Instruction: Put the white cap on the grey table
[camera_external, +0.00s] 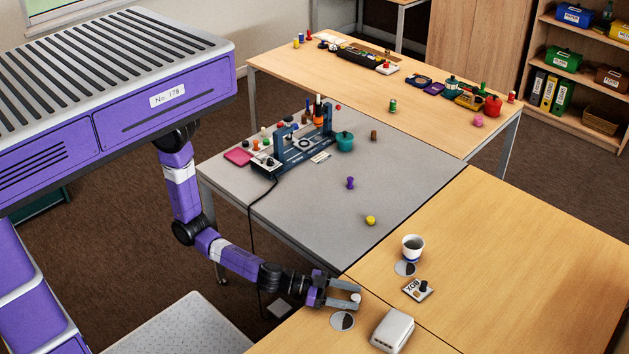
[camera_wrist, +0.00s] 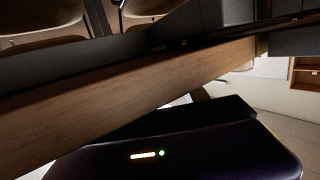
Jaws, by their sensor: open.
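The white cap (camera_external: 355,298) is a small white piece near the front edge of the wooden table in the external view. My gripper (camera_external: 351,295) is low over that table, its two fingers apart, with the cap at the fingertips, seemingly between them. I cannot tell whether either finger touches it. The grey table (camera_external: 420,185) lies beyond, up and to the right, with bare top around its middle and right. The cap cannot be made out in the wrist view, which shows a slanting wooden band (camera_wrist: 120,105) and dark parts.
The wooden table (camera_external: 540,240) joins the grey one. Near my gripper are a round disc (camera_external: 342,321), a white box (camera_external: 392,331), a cup (camera_external: 412,248) and a small card with a black knob (camera_external: 418,289). A yellow piece (camera_external: 370,220) and purple piece (camera_external: 350,183) stand on the grey table.

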